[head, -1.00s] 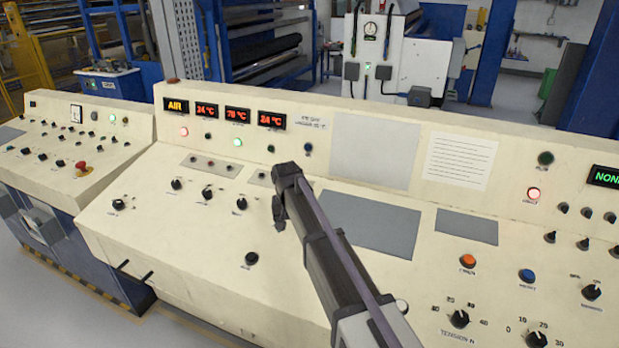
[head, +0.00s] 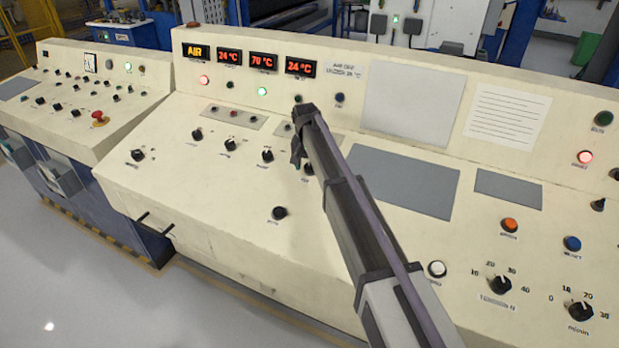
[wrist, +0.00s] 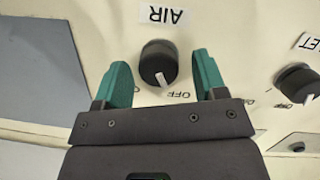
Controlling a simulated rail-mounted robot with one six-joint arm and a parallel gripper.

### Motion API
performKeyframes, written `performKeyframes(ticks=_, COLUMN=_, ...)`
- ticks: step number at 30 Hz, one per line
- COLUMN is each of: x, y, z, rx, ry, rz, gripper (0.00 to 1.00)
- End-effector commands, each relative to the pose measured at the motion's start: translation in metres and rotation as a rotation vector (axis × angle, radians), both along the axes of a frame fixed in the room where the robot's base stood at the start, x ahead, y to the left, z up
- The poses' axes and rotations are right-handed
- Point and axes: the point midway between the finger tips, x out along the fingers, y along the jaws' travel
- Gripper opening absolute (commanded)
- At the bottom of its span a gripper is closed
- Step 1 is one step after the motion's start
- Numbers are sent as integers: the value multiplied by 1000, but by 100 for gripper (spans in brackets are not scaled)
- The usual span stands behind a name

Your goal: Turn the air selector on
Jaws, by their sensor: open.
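The air selector (wrist: 158,62) is a round black knob with a white pointer mark, under an upside-down AIR label (wrist: 163,15) in the wrist view. Its pointer faces down in that picture, near the OFF lettering. My gripper (wrist: 162,70) is open, with one green finger on each side of the knob. I see small gaps between the knob and both fingers; contact is not visible. In the head view my gripper (head: 298,158) reaches down to the sloped panel, and its wrist and arm partly hide the knob there.
A neighbouring black knob (wrist: 297,82) sits close beside the right finger in the wrist view. A grey plate (wrist: 40,60) lies left of the gripper.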

Motion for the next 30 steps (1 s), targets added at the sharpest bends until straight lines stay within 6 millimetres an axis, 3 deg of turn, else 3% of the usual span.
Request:
performKeyframes(ticks=1, x=0, y=0, z=-6, rx=0, ry=0, rz=0, gripper=65)
performKeyframes(ticks=8, x=0, y=0, z=-3, rx=0, ry=0, rz=0, gripper=65)
performKeyframes(ticks=23, x=0, y=0, z=-3, rx=0, ry=0, rz=0, gripper=17)
performKeyframes(ticks=30, x=0, y=-1, z=-3, rx=3, ry=-1, rz=-13, gripper=16)
